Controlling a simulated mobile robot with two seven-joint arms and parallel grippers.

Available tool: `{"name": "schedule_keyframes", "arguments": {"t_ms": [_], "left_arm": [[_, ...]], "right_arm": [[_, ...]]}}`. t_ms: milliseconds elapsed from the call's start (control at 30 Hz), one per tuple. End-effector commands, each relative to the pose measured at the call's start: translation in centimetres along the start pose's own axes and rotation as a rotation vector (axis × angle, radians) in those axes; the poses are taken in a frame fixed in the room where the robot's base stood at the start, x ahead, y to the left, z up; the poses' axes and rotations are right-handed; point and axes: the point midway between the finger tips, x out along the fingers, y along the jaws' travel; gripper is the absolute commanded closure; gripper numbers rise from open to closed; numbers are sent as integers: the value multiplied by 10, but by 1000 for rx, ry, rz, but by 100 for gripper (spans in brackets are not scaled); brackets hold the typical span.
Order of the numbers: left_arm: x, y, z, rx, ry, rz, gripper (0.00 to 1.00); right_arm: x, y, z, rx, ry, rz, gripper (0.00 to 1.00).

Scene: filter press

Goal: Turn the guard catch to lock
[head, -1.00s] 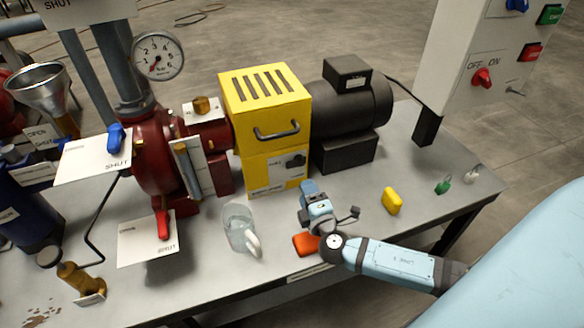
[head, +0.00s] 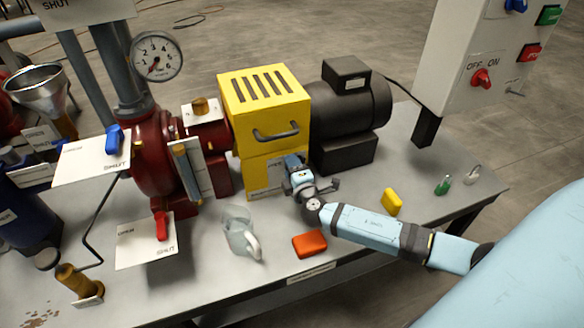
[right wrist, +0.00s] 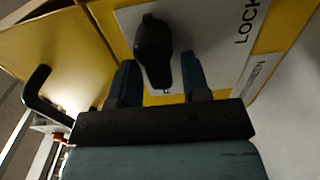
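The guard catch (right wrist: 153,42) is a black knob on a white plate (right wrist: 205,30) on the yellow pump guard (head: 265,105). The plate reads "LOCK" on one side; smaller lettering near its edge is hard to read. My right gripper (right wrist: 159,72) is open, its two blue fingers on either side of the knob's lower end, with gaps visible. In the head view the right gripper (head: 294,168) is at the guard's lower front and hides the catch. My left gripper is not in view.
A handle (head: 276,132) juts from the guard above the gripper. A glass jug (head: 238,230), an orange block (head: 309,244) and a yellow block (head: 392,201) stand on the bench (head: 350,270). A black motor (head: 350,105) is behind right.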

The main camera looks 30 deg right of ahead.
Motion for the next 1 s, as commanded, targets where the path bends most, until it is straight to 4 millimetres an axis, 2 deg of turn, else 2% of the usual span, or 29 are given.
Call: {"name": "schedule_keyframes", "arguments": {"t_ms": [33, 167, 567, 767, 1000], "left_arm": [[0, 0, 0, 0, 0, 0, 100], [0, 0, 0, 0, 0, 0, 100], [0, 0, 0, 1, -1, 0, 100], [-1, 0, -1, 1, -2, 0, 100], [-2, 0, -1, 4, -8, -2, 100]], "right_arm": [[0, 0, 0, 0, 0, 0, 69], [0, 0, 0, 0, 0, 0, 99], [0, -2, 1, -46, -2, 0, 100], [0, -4, 2, -161, -4, 0, 100], [0, -10, 4, -375, -4, -1, 100]]}}
